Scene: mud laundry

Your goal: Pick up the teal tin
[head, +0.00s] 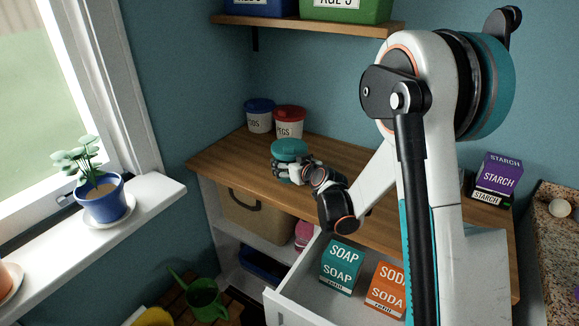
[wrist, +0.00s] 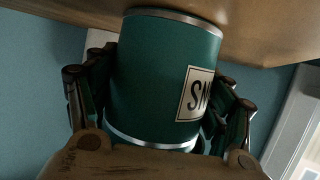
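The teal tin (head: 290,148) is near the back left of the wooden counter, in front of two tubs. My gripper (head: 290,173) is at it, reaching in from the right, and hides much of its lower part. In the wrist view the teal tin (wrist: 150,75) fills the middle, with silver rims and a partly visible pale label. My gripper's fingers (wrist: 160,105) lie close along both sides of it and look shut on it. Their pads are hidden behind the tin. I cannot tell whether its base touches the counter.
On the wooden counter (head: 235,160), a blue-lidded tub (head: 259,118) and a red-lidded pegs tub (head: 289,122) stand behind the tin. An open drawer (head: 300,285) holds soap (head: 342,266) and soda (head: 387,286) boxes. A shelf (head: 300,28) hangs above. A potted plant (head: 100,197) stands on the windowsill.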

